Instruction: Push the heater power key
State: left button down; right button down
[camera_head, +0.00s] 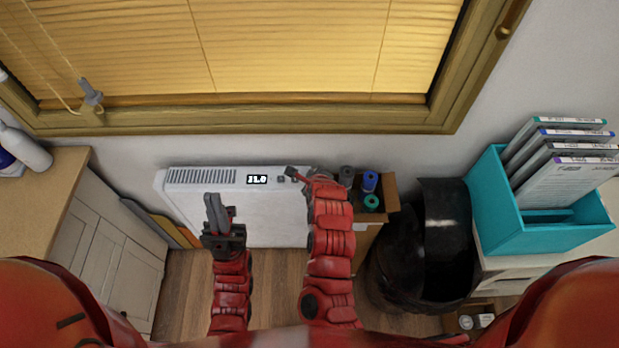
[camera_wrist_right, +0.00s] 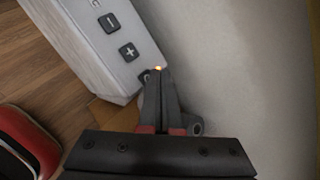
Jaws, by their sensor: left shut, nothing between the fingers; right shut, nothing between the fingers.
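The white heater (camera_head: 245,212) stands against the wall below the window, its display (camera_head: 257,180) lit and reading about 31.0. In the right wrist view the end of the heater (camera_wrist_right: 85,45) shows a minus key (camera_wrist_right: 109,22) and a plus key (camera_wrist_right: 129,52). A small dark key (camera_wrist_right: 146,77), apparently the power key, is partly hidden by my right fingertips. A small orange light (camera_wrist_right: 158,68) glows at the tips. My right gripper (camera_wrist_right: 158,75) is shut and empty at this corner; contact cannot be told. My left gripper (camera_head: 212,198) is shut and empty in front of the heater.
A cardboard box (camera_head: 390,193) with blue and green rolls stands right of the heater. A black bin (camera_head: 447,215) is further right, beside a teal file holder (camera_head: 490,205). A cabinet (camera_head: 110,245) stands left. Wooden floor (camera_head: 275,275) is free in front.

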jog(key=shift+f, duration=0.35)
jog(key=shift+f+b, duration=0.15)
jog(key=shift+b, duration=0.15)
jog(key=shift+r+p, duration=0.35)
jog(key=shift+r, duration=0.3)
notch_tip(320, 180, up, 6)
jog(key=p, duration=0.4)
dwell(0.3)
dwell(0.5)
